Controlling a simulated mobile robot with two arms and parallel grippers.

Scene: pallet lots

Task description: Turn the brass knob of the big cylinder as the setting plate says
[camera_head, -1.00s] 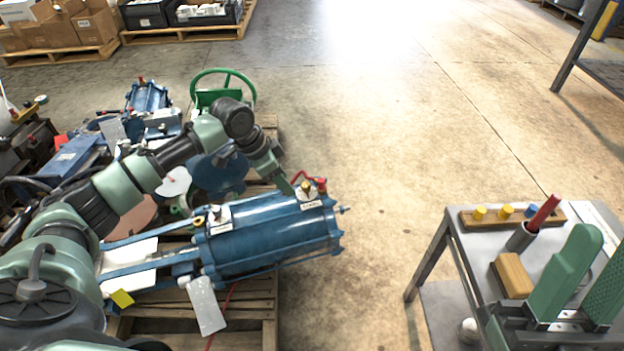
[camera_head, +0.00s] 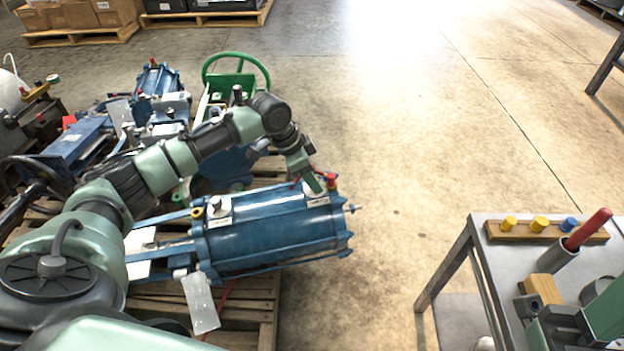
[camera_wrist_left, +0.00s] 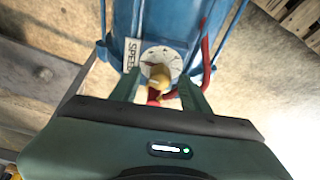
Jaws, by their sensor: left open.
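The big blue cylinder (camera_head: 275,237) lies on a pallet in the head view. Its brass knob (camera_wrist_left: 161,75) shows in the left wrist view, on a round white dial (camera_wrist_left: 165,57) beside a "SPEED" label (camera_wrist_left: 131,55). My left gripper (camera_head: 320,187) is over the cylinder's right end; in the left wrist view its open fingers (camera_wrist_left: 160,82) stand on both sides of the knob. In the head view the gripper hides the knob. A pale hanging tag (camera_head: 201,303) is at the cylinder's left end; no writing is readable. My right gripper (camera_head: 585,315) is partly cut off at lower right.
A red hose (camera_wrist_left: 206,45) runs close beside the dial. A metal cart (camera_head: 490,260) at right holds a wooden rack (camera_head: 520,232) and a red-handled tool (camera_head: 588,229). The floor between is clear.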

